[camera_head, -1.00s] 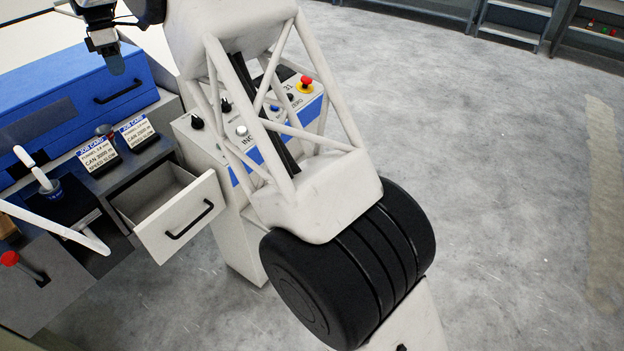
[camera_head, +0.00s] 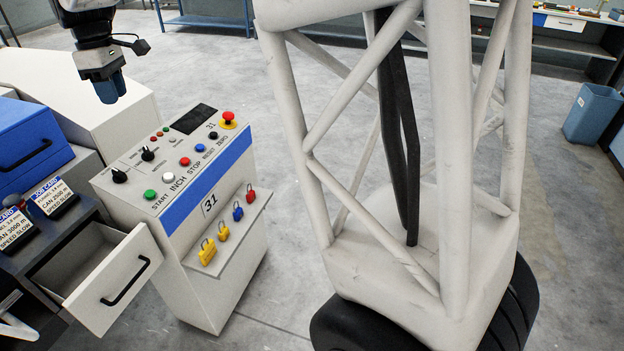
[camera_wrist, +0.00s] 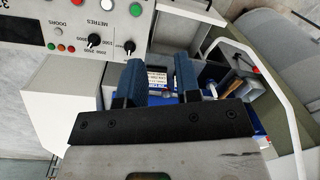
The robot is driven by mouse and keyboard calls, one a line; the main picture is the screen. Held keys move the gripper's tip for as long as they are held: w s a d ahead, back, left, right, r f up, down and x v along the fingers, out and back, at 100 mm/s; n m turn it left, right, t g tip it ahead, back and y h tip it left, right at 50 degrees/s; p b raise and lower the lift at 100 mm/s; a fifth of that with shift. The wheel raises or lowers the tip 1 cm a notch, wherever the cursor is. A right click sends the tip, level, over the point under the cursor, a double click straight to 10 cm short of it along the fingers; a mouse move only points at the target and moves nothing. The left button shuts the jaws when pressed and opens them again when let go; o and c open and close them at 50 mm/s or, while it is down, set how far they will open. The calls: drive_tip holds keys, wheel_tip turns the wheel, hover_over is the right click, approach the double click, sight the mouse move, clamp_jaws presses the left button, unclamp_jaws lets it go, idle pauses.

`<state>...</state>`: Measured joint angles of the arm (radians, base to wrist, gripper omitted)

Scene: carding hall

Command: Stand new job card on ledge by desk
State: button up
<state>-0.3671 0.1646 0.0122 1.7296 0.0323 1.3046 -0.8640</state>
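Two job cards with blue headers stand tilted on dark holders at the left edge of the head view. The nearer-right card (camera_head: 54,197) shows whole; the other card (camera_head: 14,228) is cut by the frame edge. They stand on a dark desk ledge (camera_head: 62,228) beside the control stand. My gripper (camera_head: 108,90), with blue fingers, hangs in the air above the white surface, behind the control stand. In the wrist view my gripper (camera_wrist: 156,80) has its fingers apart, with a small printed card (camera_wrist: 157,77) seen in the gap, apparently beyond them.
An open drawer (camera_head: 115,280) juts out below the ledge. The control stand (camera_head: 180,165) has buttons, knobs and several padlocks on its front. A blue box (camera_head: 30,145) lies behind the cards. A blue bin (camera_head: 592,112) stands far right. Grey floor (camera_head: 560,230) lies open at right.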

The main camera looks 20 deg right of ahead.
drive_tip(key=s+d+m+t, duration=0.2)
drive_tip(key=s+d+m, duration=0.5)
drive_tip(key=s+d, duration=1.2)
drive_tip(key=s+d+f+m, duration=0.3)
drive_tip(key=s+d+f, duration=0.1)
drive_tip(key=s, duration=0.7)
drive_tip(key=s+d+f+m+t, duration=0.1)
drive_tip(key=s+d+f+m, duration=0.3)
drive_tip(key=s, duration=0.7)
wheel_tip(320, 180, down, 3)
drive_tip(key=shift+d+r, duration=0.2)
drive_tip(key=shift+d, duration=0.35)
